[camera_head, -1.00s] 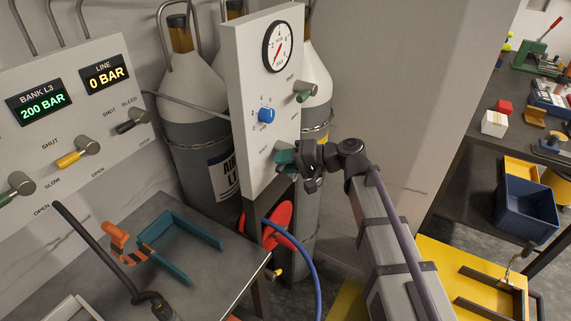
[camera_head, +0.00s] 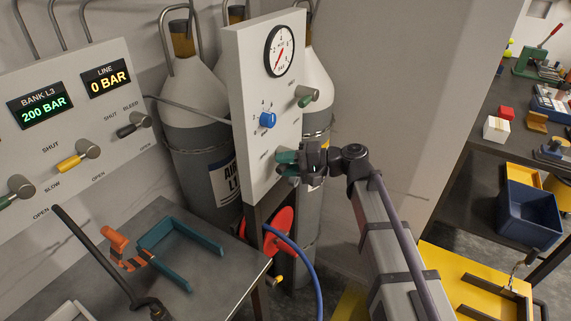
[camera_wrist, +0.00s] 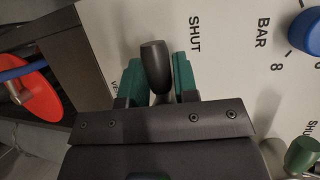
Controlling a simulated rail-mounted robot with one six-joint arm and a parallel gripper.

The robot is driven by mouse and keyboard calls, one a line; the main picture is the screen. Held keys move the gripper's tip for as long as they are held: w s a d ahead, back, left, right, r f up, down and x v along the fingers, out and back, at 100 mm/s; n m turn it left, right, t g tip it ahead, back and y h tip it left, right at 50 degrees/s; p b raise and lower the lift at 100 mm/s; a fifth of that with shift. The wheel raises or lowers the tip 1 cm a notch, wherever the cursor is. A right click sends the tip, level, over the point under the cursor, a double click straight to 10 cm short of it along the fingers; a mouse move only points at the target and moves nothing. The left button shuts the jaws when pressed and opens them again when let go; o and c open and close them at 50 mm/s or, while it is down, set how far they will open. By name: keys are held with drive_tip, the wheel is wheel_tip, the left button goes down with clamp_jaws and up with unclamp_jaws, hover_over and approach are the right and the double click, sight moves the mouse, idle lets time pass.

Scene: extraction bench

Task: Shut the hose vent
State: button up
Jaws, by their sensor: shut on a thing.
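The vent lever (camera_wrist: 155,62) has a dark grey rounded handle on a metal stem. In the wrist view it stands between the teal fingertips of my gripper (camera_wrist: 159,82), which is shut on it. In the head view my gripper (camera_head: 288,161) is at the lower right of the white panel (camera_head: 246,85) and hides the lever. The lever's exact angle cannot be told.
Above the gripper are a blue regulator knob (camera_head: 267,120), a green-handled lever (camera_head: 305,97) and a gauge (camera_head: 280,50). Below hang a red disc (camera_head: 277,233) and a blue hose (camera_head: 312,268). Gas cylinders (camera_head: 190,92) stand behind the panel. A grey bench (camera_head: 205,285) lies left.

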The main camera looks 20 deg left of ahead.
drive_tip(key=o, duration=0.9)
drive_tip(key=shift+d, duration=0.1)
drive_tip(key=p+v, duration=0.2)
drive_tip(key=v, duration=0.8)
drive_tip(key=shift+d+r, duration=0.15)
drive_tip(key=shift+d, duration=0.15)
drive_tip(key=shift+w, duration=0.1)
